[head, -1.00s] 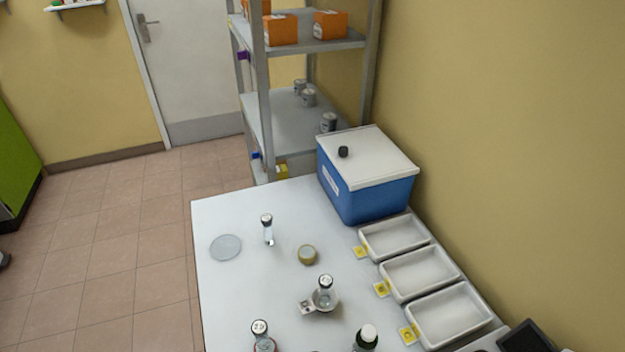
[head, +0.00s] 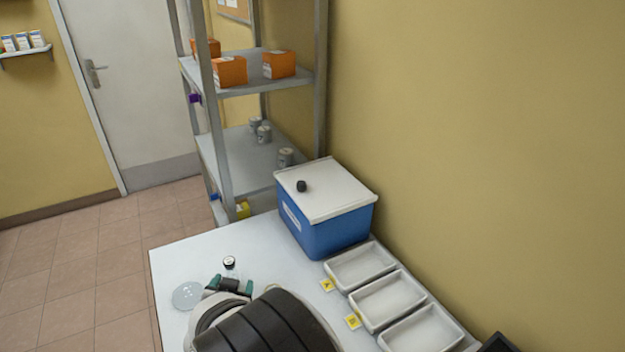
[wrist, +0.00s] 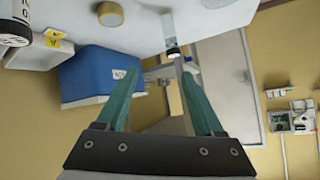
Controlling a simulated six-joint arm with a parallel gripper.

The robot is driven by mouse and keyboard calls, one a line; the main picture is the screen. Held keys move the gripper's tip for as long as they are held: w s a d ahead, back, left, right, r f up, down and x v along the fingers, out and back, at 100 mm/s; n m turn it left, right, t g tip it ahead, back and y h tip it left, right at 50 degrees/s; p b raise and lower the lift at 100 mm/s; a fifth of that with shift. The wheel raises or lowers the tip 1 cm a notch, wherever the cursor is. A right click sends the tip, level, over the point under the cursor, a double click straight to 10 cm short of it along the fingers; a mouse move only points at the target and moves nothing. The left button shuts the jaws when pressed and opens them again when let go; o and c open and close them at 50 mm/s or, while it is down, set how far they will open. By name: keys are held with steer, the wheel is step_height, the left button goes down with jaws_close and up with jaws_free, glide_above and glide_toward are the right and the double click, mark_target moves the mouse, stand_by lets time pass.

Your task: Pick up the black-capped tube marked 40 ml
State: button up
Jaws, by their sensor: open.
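A black-capped tube (head: 229,263) stands upright on the white table; its cap top is white with a dark mark too small to read. In the head view only its upper part shows, just beyond my gripper (head: 230,284). My gripper is open with green fingers. In the wrist view the picture is upside down; the tube (wrist: 172,48) shows ahead, in line with the gap between the fingers (wrist: 160,85), and nothing is held. Another black-capped container (wrist: 14,28) shows at the wrist view's left edge, its mark not clearly readable.
A clear round dish (head: 187,295) lies left of the gripper. A blue box (head: 325,226) with a white lid and several white trays (head: 361,266) stand to the right. A yellowish round item (wrist: 110,14) shows in the wrist view. My arm hides the table's front.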

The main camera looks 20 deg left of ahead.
mark_target(230, 274)
steer(key=s+a+f+n+t, duration=0.2)
steer(key=s+a+f+t, duration=0.1)
steer(key=s+a+f, duration=0.15)
steer(key=shift+h, duration=0.4)
steer(key=x, duration=1)
steer(key=d+x, duration=0.1)
steer(key=x, duration=0.5)
steer(key=shift+w+d+f, duration=0.1)
steer(key=shift+f, duration=0.05)
jaws_close()
